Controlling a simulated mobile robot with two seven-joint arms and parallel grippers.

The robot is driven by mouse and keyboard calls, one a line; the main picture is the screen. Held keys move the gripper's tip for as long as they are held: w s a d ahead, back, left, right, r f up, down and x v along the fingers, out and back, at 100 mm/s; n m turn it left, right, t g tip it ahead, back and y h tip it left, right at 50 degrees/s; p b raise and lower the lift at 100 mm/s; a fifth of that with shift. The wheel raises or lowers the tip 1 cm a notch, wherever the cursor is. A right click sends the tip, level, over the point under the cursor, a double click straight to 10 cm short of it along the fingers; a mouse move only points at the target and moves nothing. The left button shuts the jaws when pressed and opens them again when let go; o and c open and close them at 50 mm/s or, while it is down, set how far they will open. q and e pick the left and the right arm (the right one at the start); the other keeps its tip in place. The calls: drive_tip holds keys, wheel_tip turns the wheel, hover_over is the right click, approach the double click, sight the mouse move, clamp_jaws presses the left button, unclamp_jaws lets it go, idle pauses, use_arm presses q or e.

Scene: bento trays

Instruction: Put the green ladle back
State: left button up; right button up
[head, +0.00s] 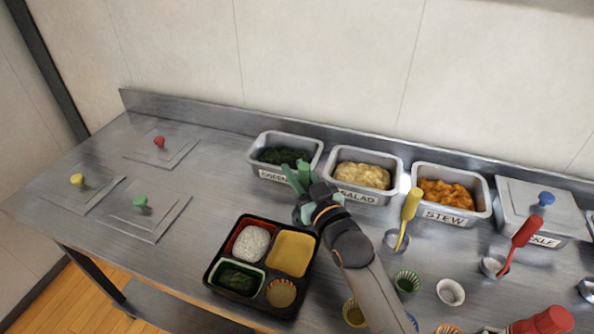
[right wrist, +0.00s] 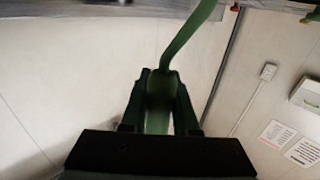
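My right gripper (head: 312,188) is above the counter in front of the gap between the greens and salad pans. It is shut on the handle of the green ladle (head: 292,178). In the right wrist view the green ladle's handle (right wrist: 190,35) rises from between the fingers (right wrist: 160,100). A round metal shape shows just below the gripper in the head view; whether it is the ladle's bowl or a small dish is unclear, as the gripper covers part of it. My left gripper is out of view.
A bento tray (head: 212,278) with filled compartments is just below the gripper. Pans of greens (head: 262,174), salad (head: 350,198) and stew (head: 440,217) line the back. Yellow (head: 409,214) and red (head: 526,231) ladles stand in small dishes at right. Lids lie left.

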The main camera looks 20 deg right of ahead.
drive_tip(key=o, duration=0.4)
drive_tip(key=shift+o, duration=0.2)
drive_tip(key=s+d, duration=0.2)
drive_tip(key=s, duration=0.9)
drive_tip(key=shift+s+d+r, duration=0.15)
drive_tip(key=shift+s, duration=0.25)
